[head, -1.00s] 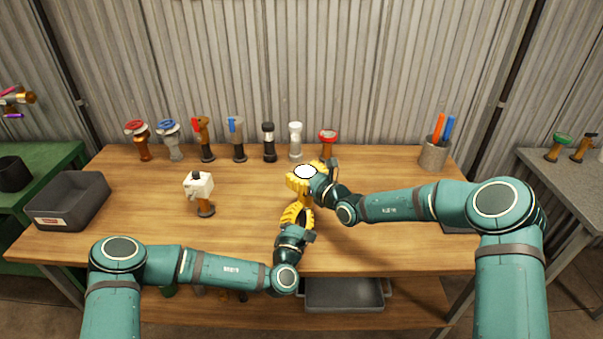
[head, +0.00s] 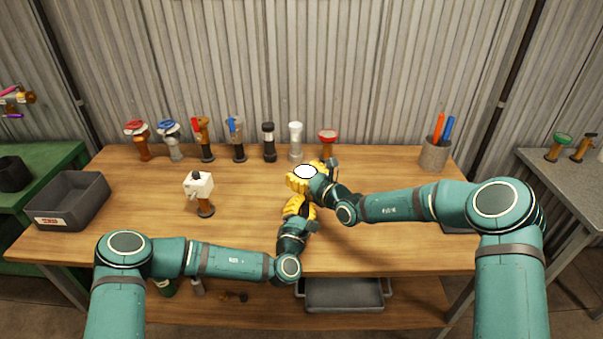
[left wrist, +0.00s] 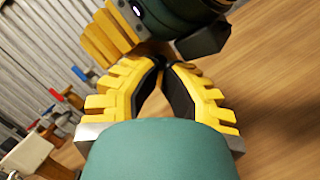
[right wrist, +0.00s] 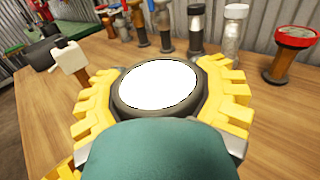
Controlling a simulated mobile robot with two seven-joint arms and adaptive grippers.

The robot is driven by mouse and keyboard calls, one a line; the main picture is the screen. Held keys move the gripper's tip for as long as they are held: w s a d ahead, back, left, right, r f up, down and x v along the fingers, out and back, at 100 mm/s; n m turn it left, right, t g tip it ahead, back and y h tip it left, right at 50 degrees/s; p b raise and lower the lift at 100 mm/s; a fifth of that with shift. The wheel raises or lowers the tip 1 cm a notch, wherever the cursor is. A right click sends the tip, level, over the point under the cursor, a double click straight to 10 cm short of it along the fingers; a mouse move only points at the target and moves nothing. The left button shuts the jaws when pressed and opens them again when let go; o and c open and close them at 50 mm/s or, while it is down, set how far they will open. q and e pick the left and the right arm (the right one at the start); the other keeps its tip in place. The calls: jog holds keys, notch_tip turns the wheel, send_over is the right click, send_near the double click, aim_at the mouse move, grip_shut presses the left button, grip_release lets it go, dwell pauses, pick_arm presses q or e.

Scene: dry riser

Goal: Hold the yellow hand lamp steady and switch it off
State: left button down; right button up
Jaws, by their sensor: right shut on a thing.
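The hand lamp (head: 304,171) is held above the table, its round face glowing white. In the right wrist view the lit face (right wrist: 158,84) has a dark rim; the rest of the lamp is mostly hidden. My right gripper (head: 310,172) is shut on the lamp, with yellow fingers on both sides of the rim. My left gripper (head: 304,200) is just below and in front of it. In the left wrist view its fingertips (left wrist: 163,64) come together with nothing visible between them, close under the right gripper. I cannot tell whether they touch the lamp; its switch is not clearly visible.
A row of several lamps or valve-like items (head: 238,140) stands at the table's back. A white-headed item (head: 199,186) stands left of the grippers. A dark bin (head: 68,205) is at the left and a pen cup (head: 434,154) at the back right. The front table area is mostly clear.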

pick_arm(q)
jog(key=shift+w, duration=0.6)
dwell(0.7)
dwell(0.4)
jog(key=shift+v, duration=3.05)
